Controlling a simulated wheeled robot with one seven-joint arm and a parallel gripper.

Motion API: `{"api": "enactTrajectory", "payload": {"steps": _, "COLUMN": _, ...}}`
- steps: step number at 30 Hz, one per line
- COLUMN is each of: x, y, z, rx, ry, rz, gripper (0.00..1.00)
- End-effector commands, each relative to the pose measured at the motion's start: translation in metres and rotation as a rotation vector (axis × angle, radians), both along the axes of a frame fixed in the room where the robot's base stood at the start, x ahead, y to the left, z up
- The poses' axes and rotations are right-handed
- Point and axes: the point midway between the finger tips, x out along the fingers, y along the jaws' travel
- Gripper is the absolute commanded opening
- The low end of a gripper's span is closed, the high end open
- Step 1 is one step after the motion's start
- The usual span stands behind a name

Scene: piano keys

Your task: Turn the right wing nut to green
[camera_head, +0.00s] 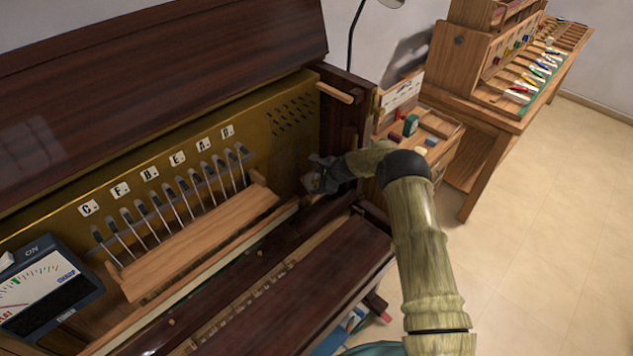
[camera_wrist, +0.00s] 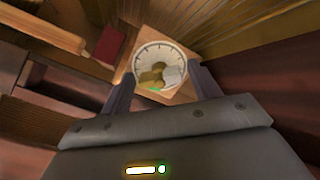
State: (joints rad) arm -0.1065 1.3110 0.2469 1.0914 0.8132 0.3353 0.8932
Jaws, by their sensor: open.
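In the wrist view a brass-coloured wing nut (camera_wrist: 153,76) sits on a round white dial (camera_wrist: 160,50) with dark tick marks. The dial has a small green mark (camera_wrist: 153,89) at its lower edge. It is mounted on a pale wooden block. My gripper (camera_wrist: 160,86) is open, one finger to each side of the dial's lower part, with nothing held. In the head view my gripper (camera_head: 320,180) is at the right end of the piano's inside, and the wing nut and dial cannot be made out there. Which way the nut's wings point is unclear.
The piano's dark wooden side (camera_head: 345,110) stands close to my gripper. A wooden rail (camera_head: 205,235) with upright hammers lies to the left, and a tuner meter (camera_head: 40,285) is at far left. A red block (camera_wrist: 110,44) is left of the dial.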

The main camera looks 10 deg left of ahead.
Motion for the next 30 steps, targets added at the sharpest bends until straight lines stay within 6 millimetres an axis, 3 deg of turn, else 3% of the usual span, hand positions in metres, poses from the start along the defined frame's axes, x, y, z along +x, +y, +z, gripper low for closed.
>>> {"api": "enactTrajectory", "payload": {"steps": 24, "x": -0.0035, "y": -0.0049, "z": 0.0071, "rx": 0.000, "ry": 0.000, "rz": 0.000, "gripper": 0.62}}
{"api": "enactTrajectory", "payload": {"steps": 30, "x": -0.0035, "y": -0.0049, "z": 0.0071, "rx": 0.000, "ry": -0.001, "rz": 0.000, "gripper": 0.27}}
